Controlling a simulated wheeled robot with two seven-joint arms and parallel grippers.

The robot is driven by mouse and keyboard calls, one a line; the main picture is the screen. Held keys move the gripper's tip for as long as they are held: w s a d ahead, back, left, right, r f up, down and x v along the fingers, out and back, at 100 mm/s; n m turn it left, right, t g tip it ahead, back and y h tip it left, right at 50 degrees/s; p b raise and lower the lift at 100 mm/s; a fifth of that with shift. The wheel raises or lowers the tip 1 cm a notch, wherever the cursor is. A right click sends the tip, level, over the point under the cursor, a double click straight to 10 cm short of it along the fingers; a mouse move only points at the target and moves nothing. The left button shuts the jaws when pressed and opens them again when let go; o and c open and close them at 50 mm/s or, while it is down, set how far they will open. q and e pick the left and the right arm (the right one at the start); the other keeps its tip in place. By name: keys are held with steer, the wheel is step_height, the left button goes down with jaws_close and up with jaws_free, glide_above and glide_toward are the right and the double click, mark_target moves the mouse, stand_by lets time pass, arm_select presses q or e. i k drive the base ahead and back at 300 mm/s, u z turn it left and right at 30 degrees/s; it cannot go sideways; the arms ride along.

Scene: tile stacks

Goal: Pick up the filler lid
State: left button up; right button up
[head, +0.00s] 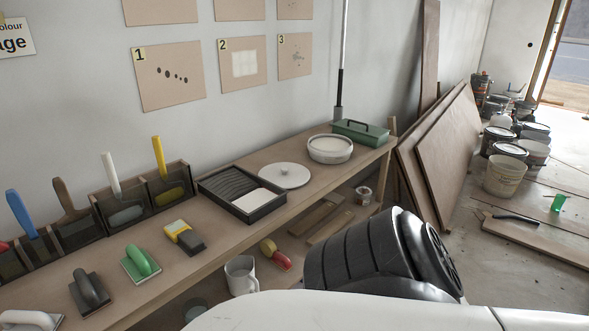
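The filler lid (284,176) is a white, round, flat disc with a small raised knob at its centre. It lies on the wooden bench (225,233), between a black tray and a round tub. The tub (330,150) is pale with a grey rim and holds white filler; it is uncovered. The lid is in plain view and nothing rests on it. Neither of my grippers shows in the head view. Black and white parts of my own body fill the lower middle.
The black roller tray (243,191) lies left of the lid. A green toolbox (360,132) stands beyond the tub. Scrapers in dark holders line the wall; floats and a sponge (178,229) lie in front. A jug (240,273) is below the bench edge. Boards (440,150) lean at right.

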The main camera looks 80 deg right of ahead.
mark_target(285, 175)
steer(key=z, duration=1.95)
steer(key=i, duration=1.1)
steer(key=z, duration=1.1)
